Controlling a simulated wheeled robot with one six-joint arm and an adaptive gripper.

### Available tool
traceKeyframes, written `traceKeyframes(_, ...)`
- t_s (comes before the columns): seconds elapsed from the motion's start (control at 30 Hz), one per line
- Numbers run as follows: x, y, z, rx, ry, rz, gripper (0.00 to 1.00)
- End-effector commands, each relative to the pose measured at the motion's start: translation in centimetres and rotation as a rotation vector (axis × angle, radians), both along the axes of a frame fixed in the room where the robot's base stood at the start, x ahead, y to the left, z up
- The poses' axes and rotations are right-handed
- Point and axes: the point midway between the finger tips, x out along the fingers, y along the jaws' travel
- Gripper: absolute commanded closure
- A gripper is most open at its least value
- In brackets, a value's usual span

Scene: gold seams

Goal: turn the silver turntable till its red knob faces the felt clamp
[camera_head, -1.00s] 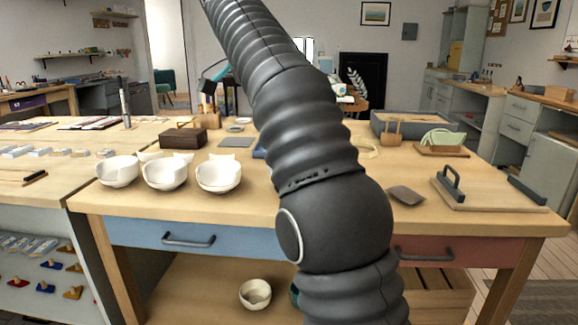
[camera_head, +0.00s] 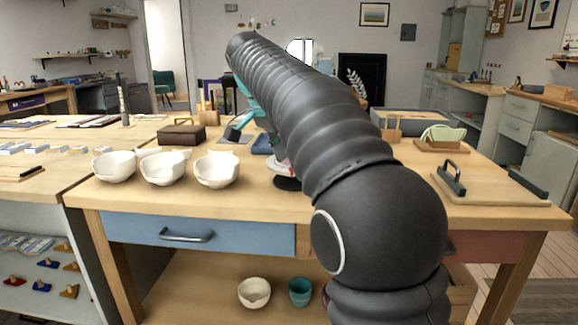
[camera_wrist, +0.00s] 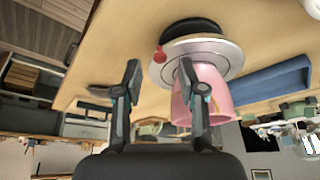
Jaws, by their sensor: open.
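The silver turntable (camera_wrist: 166,72) is a round disc on a black base (camera_wrist: 190,27), with a pink vessel (camera_wrist: 217,92) on it. Its red knob (camera_wrist: 159,55) sticks out at the disc's rim. My gripper (camera_wrist: 160,66) is open and empty, its fingertips close to the knob and rim in the wrist view; I cannot tell if they touch. In the head view the turntable (camera_head: 282,170) shows only partly, behind my arm; its knob is hidden there. I cannot surely identify the felt clamp.
Three white bowls (camera_head: 163,168) stand left on the bench (camera_head: 240,205). A dark brown box (camera_head: 182,135) is behind the bowls. A board with dark handle-like fittings (camera_head: 490,188) lies at the right.

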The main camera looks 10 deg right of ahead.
Motion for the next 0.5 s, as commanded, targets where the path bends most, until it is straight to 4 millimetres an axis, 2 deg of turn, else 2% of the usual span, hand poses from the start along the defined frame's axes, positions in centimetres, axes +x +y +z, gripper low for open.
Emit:
traceKeyframes(0.03,0.1,-0.2,-0.7,0.0,0.001,0.0,0.6)
traceKeyframes(0.2,0.3,-0.6,-1.7,0.0,0.0,0.0,0.6)
traceKeyframes(0.5,0.4,-0.7,-1.8,0.001,-0.002,0.001,0.6)
